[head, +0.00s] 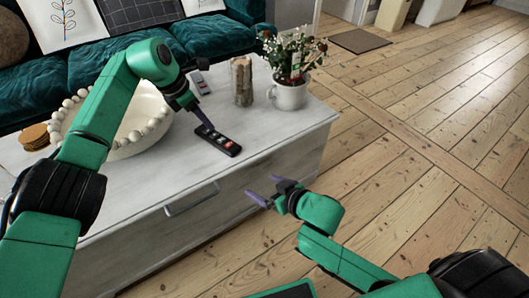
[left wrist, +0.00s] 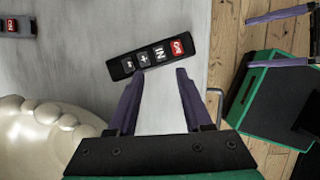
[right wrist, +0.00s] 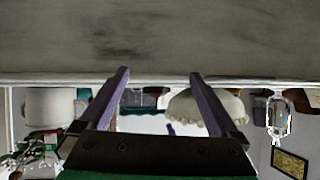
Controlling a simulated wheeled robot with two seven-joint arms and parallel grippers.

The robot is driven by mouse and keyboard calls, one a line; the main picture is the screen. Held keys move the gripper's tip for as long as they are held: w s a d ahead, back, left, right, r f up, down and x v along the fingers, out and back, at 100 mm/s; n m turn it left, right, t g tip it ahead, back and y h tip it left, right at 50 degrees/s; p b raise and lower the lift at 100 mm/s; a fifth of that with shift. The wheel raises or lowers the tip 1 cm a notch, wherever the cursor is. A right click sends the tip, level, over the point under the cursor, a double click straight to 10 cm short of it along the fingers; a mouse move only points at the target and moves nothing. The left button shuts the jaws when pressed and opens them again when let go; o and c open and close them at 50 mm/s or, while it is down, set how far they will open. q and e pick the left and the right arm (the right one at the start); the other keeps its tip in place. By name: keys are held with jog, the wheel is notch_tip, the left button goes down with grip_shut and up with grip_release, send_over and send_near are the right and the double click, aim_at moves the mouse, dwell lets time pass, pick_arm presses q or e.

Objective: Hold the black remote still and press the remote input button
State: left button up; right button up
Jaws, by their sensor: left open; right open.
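The black remote (head: 224,144) lies flat on the white table near its front edge. In the left wrist view the remote (left wrist: 150,57) shows a red button at one end, then the IN button (left wrist: 160,53), a plus and a minus button. My left gripper (head: 204,122) is over the remote with its fingers apart. In the left wrist view its fingertips (left wrist: 148,74) are beside the remote's near long side, with nothing between them. My right gripper (head: 262,187) is open and empty in front of the table, apart from the remote. It also shows in the right wrist view (right wrist: 160,74).
A white bowl with a beaded rim (head: 150,135) stands left of the remote. A grey device with a red button (head: 200,84), a wooden candle-like block (head: 242,82) and a potted plant (head: 289,94) stand behind it. The table front has a handle (head: 192,199).

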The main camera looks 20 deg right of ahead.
jog(key=w+r+n+t+y, duration=0.1)
jog(key=w+r+n+y, duration=0.1)
jog(key=w+r, duration=0.3)
jog(key=n+y, duration=0.1)
send_near(231, 145)
jog(key=shift+g, duration=0.3)
jog(key=x, duration=0.8)
jog(key=shift+w+a, duration=0.2)
jog(key=shift+w, duration=0.2)
grip_shut()
pick_arm(q)
grip_shut()
dwell(1.2)
